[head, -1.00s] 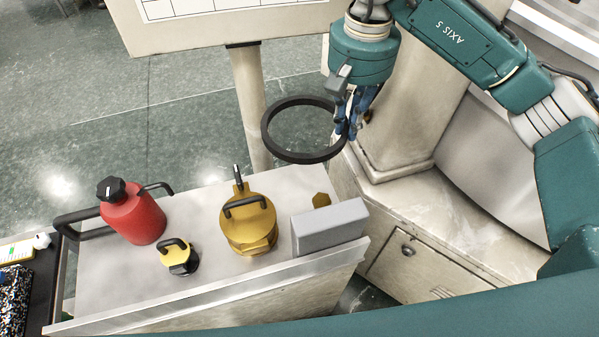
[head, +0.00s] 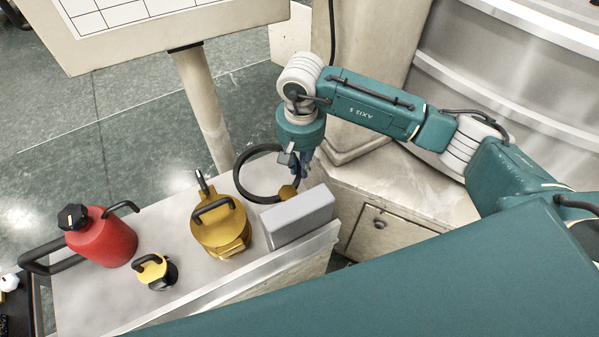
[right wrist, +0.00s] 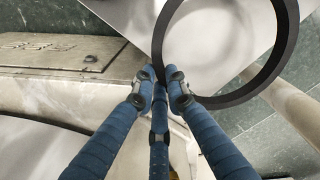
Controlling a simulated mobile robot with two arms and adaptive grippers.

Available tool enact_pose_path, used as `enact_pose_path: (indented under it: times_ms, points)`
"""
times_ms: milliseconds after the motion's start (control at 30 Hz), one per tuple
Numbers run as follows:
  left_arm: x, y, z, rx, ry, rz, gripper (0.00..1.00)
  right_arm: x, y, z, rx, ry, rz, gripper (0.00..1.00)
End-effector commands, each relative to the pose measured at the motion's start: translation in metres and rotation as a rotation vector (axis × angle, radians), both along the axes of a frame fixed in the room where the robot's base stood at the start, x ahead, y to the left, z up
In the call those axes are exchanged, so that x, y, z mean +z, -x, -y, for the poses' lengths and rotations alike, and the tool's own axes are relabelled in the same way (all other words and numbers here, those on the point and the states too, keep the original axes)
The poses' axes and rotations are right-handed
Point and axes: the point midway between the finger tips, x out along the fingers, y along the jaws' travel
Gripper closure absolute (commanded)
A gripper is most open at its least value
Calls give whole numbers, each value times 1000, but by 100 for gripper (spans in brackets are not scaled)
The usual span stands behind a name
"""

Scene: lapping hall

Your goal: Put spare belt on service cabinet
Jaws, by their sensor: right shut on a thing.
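The spare belt, a black ring (head: 241,184), hangs in my right gripper (head: 299,172), which is shut on its right edge. In the head view the ring appears over the far right corner of a metal-topped cabinet (head: 85,298), which I take for the service cabinet. In the right wrist view the blue fingers (right wrist: 160,82) close on the ring's rim (right wrist: 232,101), and a bright metal surface (right wrist: 130,18) shows below it. The ring looks held above the top; the exact height cannot be told. My left gripper is not in view.
On the cabinet top stand a red bottle (head: 103,240), a small yellow-black item (head: 155,272), a brass-coloured lidded piece (head: 222,230), a grey block (head: 300,217) and a small brass nut (head: 288,193). A stone-coloured machine base (head: 425,190) with a small door stands at right.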

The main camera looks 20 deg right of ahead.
Motion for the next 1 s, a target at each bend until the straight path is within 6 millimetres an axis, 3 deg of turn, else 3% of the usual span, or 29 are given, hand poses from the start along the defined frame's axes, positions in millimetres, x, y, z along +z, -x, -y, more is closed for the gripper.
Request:
enact_pose_path:
  times_ms: [267,500,867,900,1000]
  points:
    - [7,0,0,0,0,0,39,-22,0,0,-1,-1,-1,100]
    - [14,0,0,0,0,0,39,-53,0,0,-1,-1,0,100]
    - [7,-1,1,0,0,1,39,-58,-1,0,0,-1,2,100]
    - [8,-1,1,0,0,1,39,-57,-1,0,0,-1,2,84]
    - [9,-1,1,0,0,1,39,-56,-1,0,0,-1,2,68]
